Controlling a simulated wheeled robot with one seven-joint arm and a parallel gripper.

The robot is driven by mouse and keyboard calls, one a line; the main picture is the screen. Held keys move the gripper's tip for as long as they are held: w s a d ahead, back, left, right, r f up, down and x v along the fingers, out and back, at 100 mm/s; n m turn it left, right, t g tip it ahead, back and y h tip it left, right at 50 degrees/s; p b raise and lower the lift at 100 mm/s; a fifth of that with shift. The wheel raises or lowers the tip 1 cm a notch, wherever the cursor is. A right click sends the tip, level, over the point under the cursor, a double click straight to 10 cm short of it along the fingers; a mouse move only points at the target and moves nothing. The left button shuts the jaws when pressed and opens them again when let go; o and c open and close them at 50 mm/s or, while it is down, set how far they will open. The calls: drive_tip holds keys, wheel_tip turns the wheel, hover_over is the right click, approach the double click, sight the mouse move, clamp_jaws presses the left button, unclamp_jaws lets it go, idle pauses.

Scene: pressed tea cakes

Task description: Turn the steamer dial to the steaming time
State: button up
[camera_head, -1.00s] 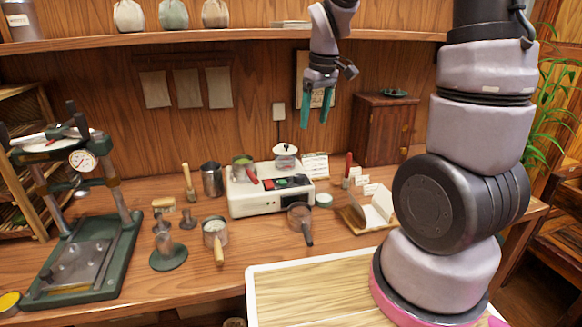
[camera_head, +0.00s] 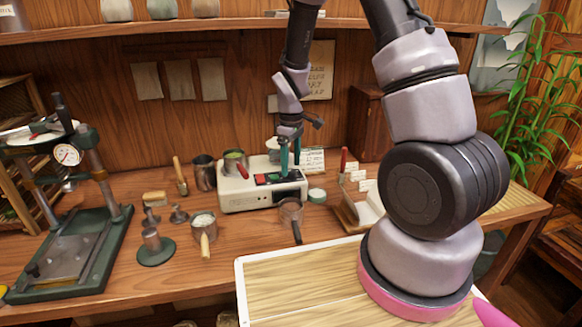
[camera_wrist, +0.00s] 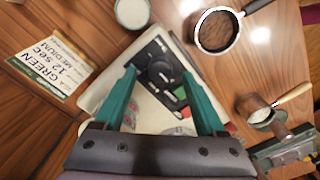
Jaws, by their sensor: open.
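The white steamer (camera_head: 238,199) stands on the wooden counter, with a dark control panel on its front right. In the wrist view its black round dial (camera_wrist: 161,71) sits on the panel between my fingertips, beside a green button (camera_wrist: 180,93). I cannot tell whether the fingers touch the dial. In the head view the fingers partly cover the panel. A card (camera_wrist: 50,66) beside the steamer reads "GREEN 12 sec MEDIUM"; the dial's setting is too small to read.
A dark-handled round pan (camera_head: 291,213) stands in front of the steamer.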

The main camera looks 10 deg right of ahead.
drive_tip(key=shift+f, duration=0.8)
clamp_jaws()
drive_tip(key=shift+m, duration=0.4)
drive_tip(key=m, duration=0.5)
drive_tip(key=shift+m, duration=0.3)
drive_tip(key=m, duration=0.5)
drive_tip(key=shift+m, duration=0.3)
